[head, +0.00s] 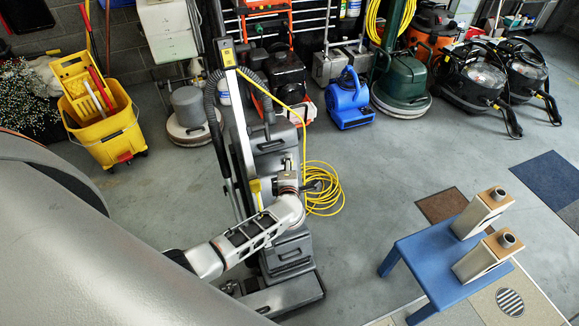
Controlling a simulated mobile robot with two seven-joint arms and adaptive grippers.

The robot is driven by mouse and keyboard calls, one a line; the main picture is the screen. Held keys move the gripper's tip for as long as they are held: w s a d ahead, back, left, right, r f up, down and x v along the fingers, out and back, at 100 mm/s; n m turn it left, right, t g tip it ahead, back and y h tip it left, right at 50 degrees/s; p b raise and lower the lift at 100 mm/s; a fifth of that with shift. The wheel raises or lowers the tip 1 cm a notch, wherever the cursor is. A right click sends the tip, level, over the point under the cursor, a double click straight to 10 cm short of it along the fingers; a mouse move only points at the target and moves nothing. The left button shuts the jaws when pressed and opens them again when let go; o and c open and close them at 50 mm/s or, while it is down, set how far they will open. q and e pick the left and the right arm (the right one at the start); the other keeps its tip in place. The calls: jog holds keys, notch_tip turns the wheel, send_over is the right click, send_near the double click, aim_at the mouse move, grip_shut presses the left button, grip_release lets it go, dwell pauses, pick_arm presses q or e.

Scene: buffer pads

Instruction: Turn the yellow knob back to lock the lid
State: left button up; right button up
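A tall grey upright floor machine (272,142) stands in the middle of the head view, with a long handle and a dark hose. A yellow part (255,187) shows on its front; I cannot tell if this is the knob. Another yellow patch is near the handle top. My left arm comes in from the lower left, and its wrist is bent up against the machine's front. My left gripper (288,170) is small and dark at the machine body; its fingers cannot be made out. The lid's state is unclear. My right gripper is out of view.
A yellow cable (323,190) lies coiled on the floor right of the machine. A blue table (440,262) with two tan containers (482,213) stands at lower right. A yellow mop bucket (108,128) and several cleaning machines line the back. Open floor lies between.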

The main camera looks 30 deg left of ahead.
pick_arm(q)
jog(key=shift+d+r, duration=0.1)
jog(key=shift+r, duration=0.05)
jog(key=v, duration=1.1)
jog(key=shift+s+d, duration=0.2)
jog(key=shift+s, duration=0.2)
jog(key=shift+r, duration=0.1)
